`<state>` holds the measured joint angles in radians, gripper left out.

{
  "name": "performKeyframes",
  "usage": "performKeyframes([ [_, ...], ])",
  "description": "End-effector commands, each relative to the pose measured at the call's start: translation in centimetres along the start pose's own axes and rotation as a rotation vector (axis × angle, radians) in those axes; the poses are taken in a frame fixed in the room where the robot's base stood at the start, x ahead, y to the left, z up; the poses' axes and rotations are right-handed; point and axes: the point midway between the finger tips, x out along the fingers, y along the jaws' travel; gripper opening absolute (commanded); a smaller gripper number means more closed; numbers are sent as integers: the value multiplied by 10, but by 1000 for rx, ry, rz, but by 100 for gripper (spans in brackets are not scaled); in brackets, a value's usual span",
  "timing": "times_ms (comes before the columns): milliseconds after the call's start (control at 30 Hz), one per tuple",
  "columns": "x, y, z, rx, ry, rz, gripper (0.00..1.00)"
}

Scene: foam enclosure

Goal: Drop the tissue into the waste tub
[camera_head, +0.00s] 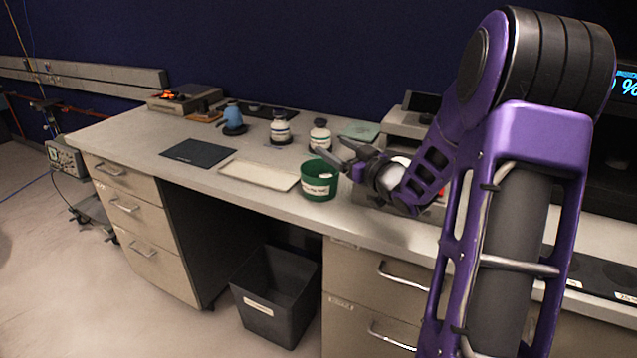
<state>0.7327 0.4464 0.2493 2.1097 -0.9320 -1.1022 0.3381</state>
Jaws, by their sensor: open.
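My gripper (336,150) is open, with its dark fingers pointing left just above and behind the green tub (320,187). The green tub stands upright on the bench near its front edge and has a white label I cannot read. A black bin (270,322) with a pale label stands on the floor under the bench. I cannot tell from the labels which of the two is the waste tub. I cannot make out a tissue; nothing clearly shows between the fingers, and the inside of the green tub is mostly hidden.
A cream tray (258,175) lies left of the green tub, with a dark mat (198,153) beyond. Two labelled jars (280,130) (320,137) and a blue bottle (233,116) stand behind. A grey device (408,118) stands behind my arm. The bench's left front is clear.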

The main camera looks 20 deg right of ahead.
Motion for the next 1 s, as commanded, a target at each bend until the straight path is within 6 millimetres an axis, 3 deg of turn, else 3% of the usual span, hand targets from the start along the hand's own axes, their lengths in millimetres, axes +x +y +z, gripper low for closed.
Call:
performKeyframes([
  [600,-138,0,-1,1,-2,4,78],
  [800,-161,0,0,0,-1,2,78],
  [1000,-166,0,0,0,-1,1,78],
])
